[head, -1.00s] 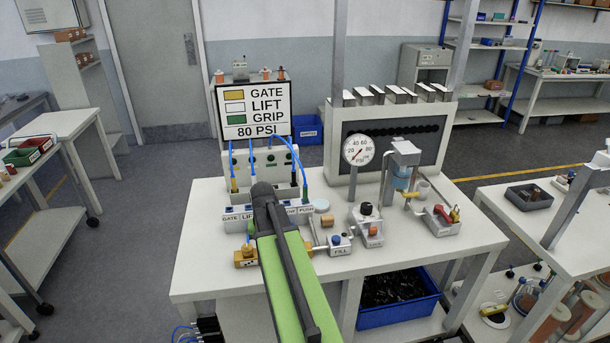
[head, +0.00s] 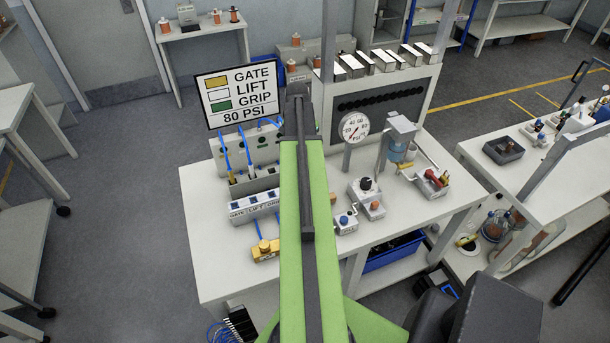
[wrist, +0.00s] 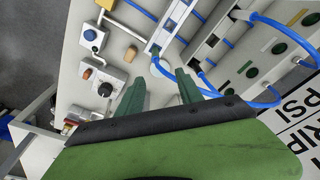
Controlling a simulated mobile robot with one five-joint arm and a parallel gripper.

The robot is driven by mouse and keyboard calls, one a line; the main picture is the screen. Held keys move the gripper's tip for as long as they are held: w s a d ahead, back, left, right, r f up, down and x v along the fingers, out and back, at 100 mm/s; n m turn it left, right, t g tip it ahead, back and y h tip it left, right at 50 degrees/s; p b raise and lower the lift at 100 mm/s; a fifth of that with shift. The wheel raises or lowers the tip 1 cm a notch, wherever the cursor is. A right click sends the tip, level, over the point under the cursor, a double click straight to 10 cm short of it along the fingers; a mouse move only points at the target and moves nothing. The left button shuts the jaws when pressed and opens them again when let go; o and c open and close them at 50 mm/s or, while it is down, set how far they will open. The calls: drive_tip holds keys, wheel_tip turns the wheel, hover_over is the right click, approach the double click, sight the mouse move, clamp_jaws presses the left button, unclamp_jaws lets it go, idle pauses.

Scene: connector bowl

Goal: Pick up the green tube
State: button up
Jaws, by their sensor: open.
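My gripper (wrist: 160,76) is open in the wrist view, its two dark green fingers spread above the bench, with nothing seen held between them. In the head view its dark end (head: 297,92) lies in front of the right part of the tube panel. A blue tube (wrist: 274,98) curves from the panel side to just past the right finger. I cannot make out a green tube end; the arm covers that part in the head view, and the right finger may cover it in the wrist view. The labelled port block (head: 253,206) stands left of my arm.
The sign board (head: 225,97) stands behind the valve panel (head: 247,150), close to my gripper's left. A gauge (head: 354,127), a knob box (head: 366,195) and a red-handled part (head: 432,180) are to the right. The bench's front left corner is clear.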

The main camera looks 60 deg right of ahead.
drive_tip(key=f+b, duration=0.4)
drive_tip(key=d+f+b, duration=0.1)
drive_tip(key=f+b, duration=0.2)
drive_tip(key=f, duration=0.1)
drive_tip(key=d+f+b, duration=0.1)
drive_tip(key=f+b, duration=0.3)
drive_tip(key=shift+f+b, duration=0.15)
drive_tip(key=shift+b, duration=0.15)
drive_tip(key=f+b, duration=0.5)
drive_tip(key=shift+s+d, duration=0.25)
drive_tip(key=shift+s, duration=0.1)
drive_tip(key=shift+r, duration=0.1)
clamp_jaws()
